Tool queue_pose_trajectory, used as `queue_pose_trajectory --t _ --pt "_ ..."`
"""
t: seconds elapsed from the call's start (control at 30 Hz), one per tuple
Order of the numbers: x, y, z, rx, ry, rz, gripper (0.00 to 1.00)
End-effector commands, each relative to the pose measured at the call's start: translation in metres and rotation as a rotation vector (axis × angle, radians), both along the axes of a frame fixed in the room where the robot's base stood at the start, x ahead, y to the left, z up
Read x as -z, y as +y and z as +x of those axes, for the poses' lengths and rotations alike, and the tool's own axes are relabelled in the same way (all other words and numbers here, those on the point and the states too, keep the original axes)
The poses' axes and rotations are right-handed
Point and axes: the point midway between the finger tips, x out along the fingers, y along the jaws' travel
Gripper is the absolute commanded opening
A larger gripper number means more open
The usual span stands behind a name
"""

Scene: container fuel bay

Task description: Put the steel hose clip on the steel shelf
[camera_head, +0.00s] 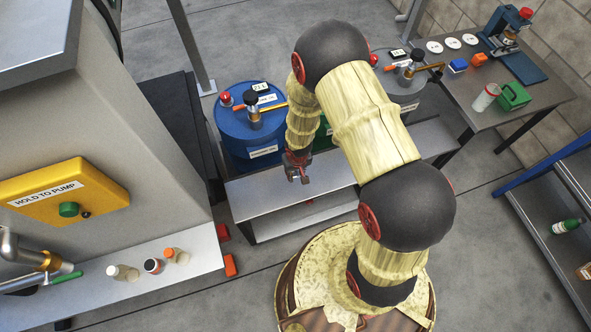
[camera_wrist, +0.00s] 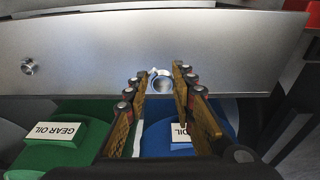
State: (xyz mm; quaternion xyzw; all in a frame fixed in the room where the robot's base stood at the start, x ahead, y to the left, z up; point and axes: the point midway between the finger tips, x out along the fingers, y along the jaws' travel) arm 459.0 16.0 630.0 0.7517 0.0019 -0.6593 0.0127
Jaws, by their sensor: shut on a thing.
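The steel hose clip (camera_wrist: 162,82) is a small shiny ring between my fingertips in the wrist view. My gripper (camera_wrist: 160,80) is shut on it. In the head view my gripper (camera_head: 298,178) is over the steel shelf (camera_head: 253,197), a long grey surface in front of the drums. The clip is too small to make out there. In the wrist view the shelf (camera_wrist: 90,45) lies behind and below the clip; I cannot tell whether the clip touches it.
A small round metal piece (camera_wrist: 28,66) is on the shelf at left in the wrist view. A blue drum (camera_head: 240,135) and a grey drum (camera_head: 408,95) stand behind the shelf. A pump cabinet (camera_head: 110,120) stands at left. Most of the shelf top is bare.

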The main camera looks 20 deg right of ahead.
Motion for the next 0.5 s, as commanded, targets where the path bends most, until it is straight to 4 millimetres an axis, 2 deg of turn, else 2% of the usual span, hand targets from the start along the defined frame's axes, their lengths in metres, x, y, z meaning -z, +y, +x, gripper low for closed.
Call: queue_pose_trajectory --t 0.3,0.5 --pt "0.039 -0.012 0.034 0.001 0.002 0.000 0.14" --pt "0.056 -0.016 0.048 0.000 0.001 0.000 0.14"
